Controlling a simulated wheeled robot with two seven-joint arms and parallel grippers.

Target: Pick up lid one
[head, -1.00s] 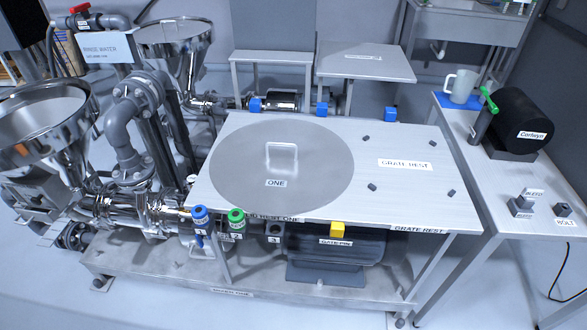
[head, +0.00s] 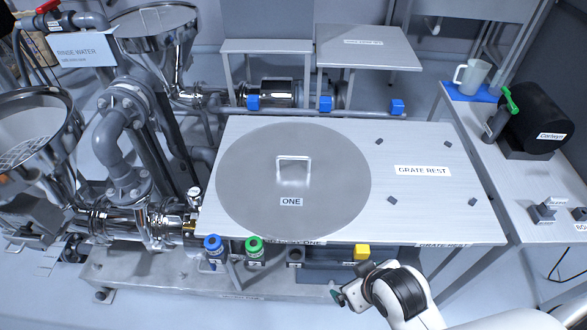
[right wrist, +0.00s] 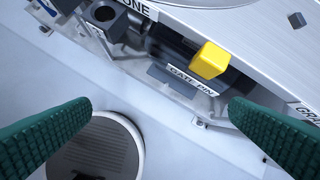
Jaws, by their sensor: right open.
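Lid one (head: 255,195) is a round grey metal disc with an upright loop handle (head: 293,160) and a label reading ONE. It lies flat on the left part of the metal table top. My right gripper (head: 338,293) is in front of the table's front edge, below and right of the lid and apart from it. In the right wrist view its two green fingers (right wrist: 160,125) are wide apart with nothing between them. Only a strip of the table top shows in that view, not the handle. My left gripper is not in view.
The GRATE REST area (head: 423,170) has several small dark pegs. A yellow gate pin (head: 362,252) sits below the front edge; it also shows in the right wrist view (right wrist: 209,60). Blue (head: 213,243) and green (head: 254,245) knobs stand left of it. Steel funnels and pipes fill the left side.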

